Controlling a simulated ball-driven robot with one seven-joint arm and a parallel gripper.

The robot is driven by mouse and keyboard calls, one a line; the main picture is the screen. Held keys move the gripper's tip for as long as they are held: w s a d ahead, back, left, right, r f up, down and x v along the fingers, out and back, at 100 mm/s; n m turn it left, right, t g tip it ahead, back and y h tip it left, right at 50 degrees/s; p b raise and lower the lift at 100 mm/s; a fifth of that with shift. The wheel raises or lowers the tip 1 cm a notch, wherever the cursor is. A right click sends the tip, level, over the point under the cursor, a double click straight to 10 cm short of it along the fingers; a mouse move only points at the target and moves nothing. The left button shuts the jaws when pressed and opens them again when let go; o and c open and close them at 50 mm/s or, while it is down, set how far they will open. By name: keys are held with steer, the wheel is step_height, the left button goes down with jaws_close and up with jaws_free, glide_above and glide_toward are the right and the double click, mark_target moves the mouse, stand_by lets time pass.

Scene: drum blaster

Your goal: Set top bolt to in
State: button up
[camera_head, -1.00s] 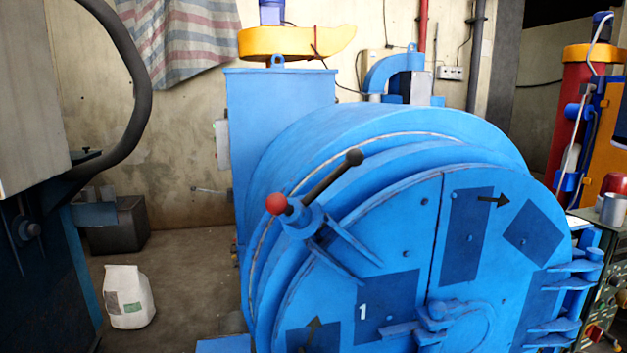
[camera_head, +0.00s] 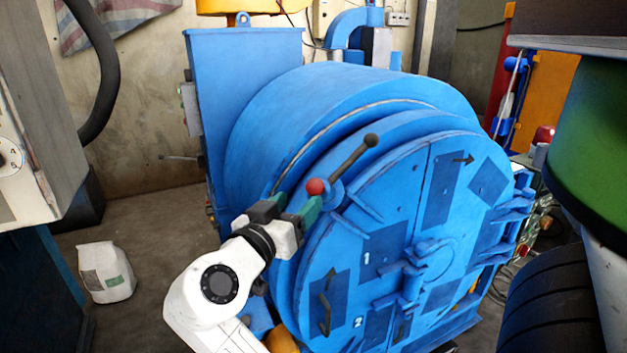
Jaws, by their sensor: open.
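The blue drum (camera_head: 330,105) has a round door (camera_head: 440,165) facing the front. The top bolt (camera_head: 352,158) sits at the door's upper left edge. It has a dark bar with a black knob at its upper right end and a red ball (camera_head: 316,187) at its lower left end. My gripper (camera_head: 297,203), with teal finger pads, is open just left of and below the red ball. One finger overlaps the bolt's mount in the picture, hiding part of it. I cannot tell whether it touches the bolt.
A second handle (camera_head: 326,300) stands lower on the door. A blue hopper (camera_head: 247,110) rises behind the drum. The floor between bag and drum is partly clear.

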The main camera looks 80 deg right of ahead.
mark_target(310, 190)
steer(key=d, duration=0.2)
steer(key=s+d+p, duration=0.1)
steer(key=d, duration=0.2)
steer(key=d+p, duration=0.1)
steer(key=d, duration=0.2)
steer(key=shift+s, duration=0.3)
steer(key=shift+c, duration=0.4)
jaws_close()
